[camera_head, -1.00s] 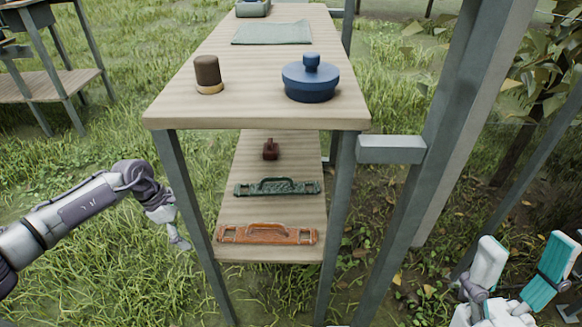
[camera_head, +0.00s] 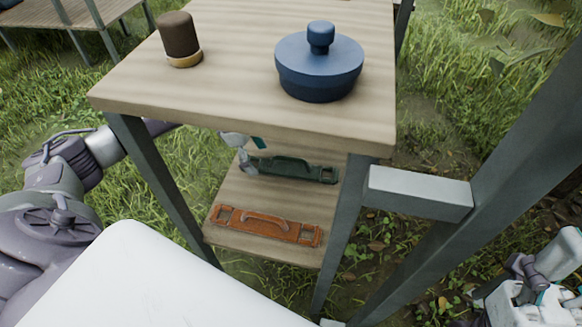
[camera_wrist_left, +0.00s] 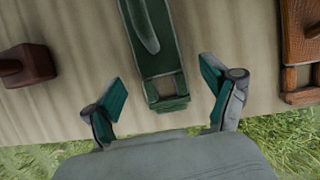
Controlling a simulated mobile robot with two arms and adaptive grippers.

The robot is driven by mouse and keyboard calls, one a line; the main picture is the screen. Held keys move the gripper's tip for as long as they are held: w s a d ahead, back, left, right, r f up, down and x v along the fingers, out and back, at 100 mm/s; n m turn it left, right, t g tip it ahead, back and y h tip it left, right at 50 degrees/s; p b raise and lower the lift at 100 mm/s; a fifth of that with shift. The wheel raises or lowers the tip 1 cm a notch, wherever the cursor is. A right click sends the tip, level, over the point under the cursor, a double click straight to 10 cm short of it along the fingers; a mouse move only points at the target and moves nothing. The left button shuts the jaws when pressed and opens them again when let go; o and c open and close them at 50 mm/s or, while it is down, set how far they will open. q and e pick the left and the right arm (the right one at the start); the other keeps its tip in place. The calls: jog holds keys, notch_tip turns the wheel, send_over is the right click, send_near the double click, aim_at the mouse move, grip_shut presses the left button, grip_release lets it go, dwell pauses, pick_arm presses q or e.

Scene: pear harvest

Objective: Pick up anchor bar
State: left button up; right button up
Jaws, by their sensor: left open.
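Two bars with raised handles lie on the lower shelf (camera_head: 232,200). The green bar (camera_head: 295,169) is farther back and the orange bar (camera_head: 266,225) is nearer the front; I cannot tell which one is the anchor bar. My left gripper (camera_head: 242,150) reaches under the tabletop at the green bar's left end, partly hidden by the table edge. In the left wrist view the open left gripper (camera_wrist_left: 163,88) has its fingers apart on either side of the green bar's near end (camera_wrist_left: 165,88). My right gripper (camera_head: 545,272) is at the lower right, cut by the picture edge.
The tabletop (camera_head: 235,60) above holds a brown cylinder (camera_head: 179,40) and a blue lidded pot (camera_head: 319,65). Table legs and a grey crosspiece (camera_head: 418,192) flank the shelf. A dark red block (camera_wrist_left: 26,65) sits left of the green bar in the left wrist view.

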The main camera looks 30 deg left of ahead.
aim_at(283, 160)
pick_arm(q)
jog(key=shift+w+d, duration=0.2)
jog(key=shift+d, duration=0.4)
jog(key=shift+w+d, duration=0.2)
jog(key=shift+d, duration=0.35)
jog(key=d, duration=0.1)
jog(key=w+d+b, duration=0.1)
jog(key=d, duration=0.2)
jog(key=shift+w+d+f+b, duration=0.2)
jog(key=shift+d+f+b, duration=0.05)
jog(key=shift+f+b, duration=0.15)
jog(key=shift+f, duration=0.2)
jog(key=c, duration=1.3)
jog(key=shift+r, duration=0.1)
